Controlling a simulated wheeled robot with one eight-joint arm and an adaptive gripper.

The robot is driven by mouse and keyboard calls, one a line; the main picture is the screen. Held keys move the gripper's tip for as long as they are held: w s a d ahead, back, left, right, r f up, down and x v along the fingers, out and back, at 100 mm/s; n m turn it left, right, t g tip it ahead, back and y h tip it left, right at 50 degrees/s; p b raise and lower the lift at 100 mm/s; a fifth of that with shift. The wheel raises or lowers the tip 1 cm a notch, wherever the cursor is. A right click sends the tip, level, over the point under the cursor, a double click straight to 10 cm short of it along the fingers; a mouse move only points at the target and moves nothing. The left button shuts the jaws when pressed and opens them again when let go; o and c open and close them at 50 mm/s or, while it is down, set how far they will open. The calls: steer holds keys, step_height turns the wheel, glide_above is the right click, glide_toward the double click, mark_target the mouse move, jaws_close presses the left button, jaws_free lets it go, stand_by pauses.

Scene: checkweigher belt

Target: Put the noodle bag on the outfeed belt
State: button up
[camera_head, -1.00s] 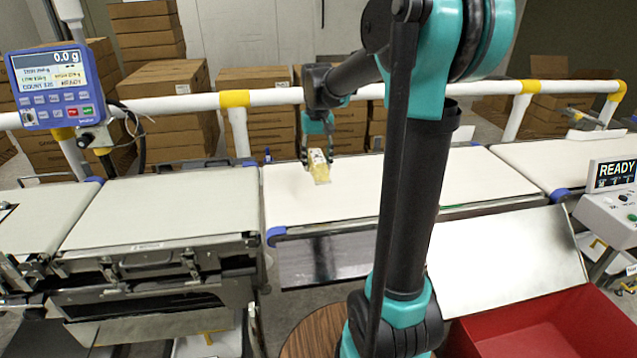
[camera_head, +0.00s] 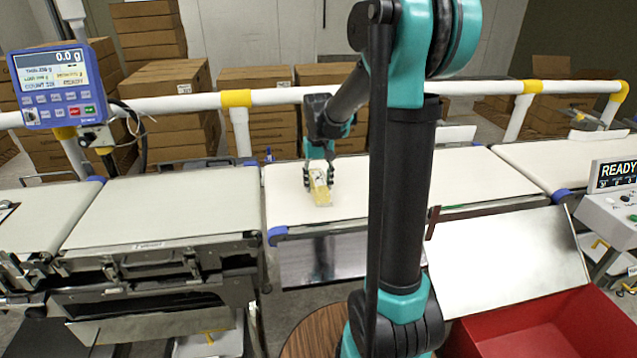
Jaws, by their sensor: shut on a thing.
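The noodle bag (camera_head: 321,192) is a small yellowish pack with a pale printed top. My gripper (camera_head: 319,178) is shut on its upper part, with a dark finger on either side. The bag hangs roughly upright over the left part of the white outfeed belt (camera_head: 282,205), right of the gap beside the weighing belt. Its lower end is at or just above the belt; I cannot tell whether it touches. My arm hides the middle of this belt.
The weighing belt (camera_head: 150,210) to the left is bare. A blue display (camera_head: 58,85) reads 0.0 g. A white rail (camera_head: 280,95) runs behind the belts. A metal chute (camera_head: 510,255) slopes to a red bin (camera_head: 550,325). A box at the right (camera_head: 612,176) reads READY.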

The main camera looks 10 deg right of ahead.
mark_target(319, 178)
steer(key=o, duration=1.4)
step_height(319, 178, up, 12)
steer(key=shift+r, duration=0.15)
